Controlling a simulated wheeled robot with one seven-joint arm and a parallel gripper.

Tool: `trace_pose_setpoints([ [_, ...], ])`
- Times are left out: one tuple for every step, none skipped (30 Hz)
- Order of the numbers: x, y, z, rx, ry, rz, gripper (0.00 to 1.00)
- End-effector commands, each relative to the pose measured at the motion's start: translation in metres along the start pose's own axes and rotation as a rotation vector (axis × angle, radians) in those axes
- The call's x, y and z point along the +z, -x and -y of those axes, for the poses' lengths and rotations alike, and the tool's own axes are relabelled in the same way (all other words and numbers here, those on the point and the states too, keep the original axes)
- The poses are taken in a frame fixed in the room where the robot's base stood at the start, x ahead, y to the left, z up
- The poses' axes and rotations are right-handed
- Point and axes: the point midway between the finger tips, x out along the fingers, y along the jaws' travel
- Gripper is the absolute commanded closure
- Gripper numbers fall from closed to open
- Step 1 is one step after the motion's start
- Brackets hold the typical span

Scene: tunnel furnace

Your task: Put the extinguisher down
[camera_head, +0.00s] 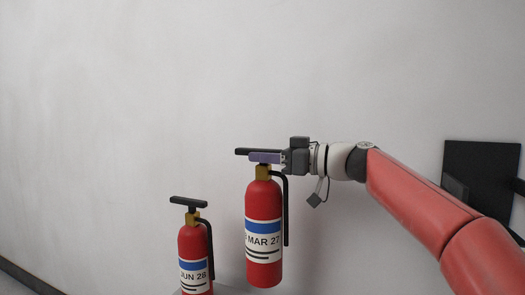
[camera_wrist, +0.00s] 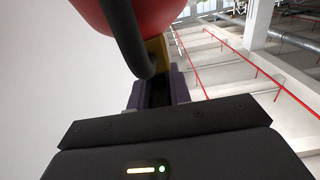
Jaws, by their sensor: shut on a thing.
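A red extinguisher (camera_head: 264,215) with a blue and white label reading "MAR 27" hangs upright from my gripper (camera_head: 265,157) in the head view. My gripper is shut on its top, at the black handle above the brass-coloured neck. In the wrist view, the red body (camera_wrist: 185,12) and black hose (camera_wrist: 128,38) fill the top, close to my gripper's fingers (camera_wrist: 158,90). The held extinguisher's bottom is in view and looks clear of any support. What lies directly under it is mostly out of view.
A second red extinguisher (camera_head: 194,255), labelled "JUN 28", stands upright to the left and lower; its base is cut off by the frame. A pale surface edge (camera_head: 228,290) shows beside it. A plain wall (camera_head: 110,110) is behind. A dark panel (camera_head: 478,175) is at the right.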

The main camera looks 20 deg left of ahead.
Motion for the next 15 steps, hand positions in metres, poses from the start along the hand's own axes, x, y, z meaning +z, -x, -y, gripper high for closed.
trace_pose_setpoints([
  [0.011,0.0,0.002,0.0,0.001,-0.005,1.0],
  [0.017,0.001,0.002,0.0,0.002,-0.005,1.0],
  [0.026,0.0,0.002,0.0,0.001,-0.005,1.0],
  [0.032,0.0,0.002,0.001,0.001,-0.006,1.0],
  [0.038,0.0,0.001,0.001,0.001,-0.005,1.0],
  [0.046,0.0,0.001,0.001,0.001,-0.005,1.0],
  [0.052,0.0,0.002,0.001,0.002,-0.005,1.0],
  [0.059,0.0,0.002,0.001,0.001,-0.005,1.0],
  [0.066,0.0,0.001,0.0,0.001,-0.005,1.0],
  [0.071,0.0,0.001,0.0,0.002,-0.006,1.0],
  [0.076,0.0,0.002,-0.001,0.002,-0.005,1.0],
  [0.082,0.0,0.002,-0.001,0.003,-0.006,1.0],
  [0.086,0.0,0.002,-0.001,0.002,-0.006,1.0],
  [0.089,0.0,0.002,-0.001,0.002,-0.007,1.0],
  [0.092,0.0,0.002,0.0,0.004,-0.007,1.0],
])
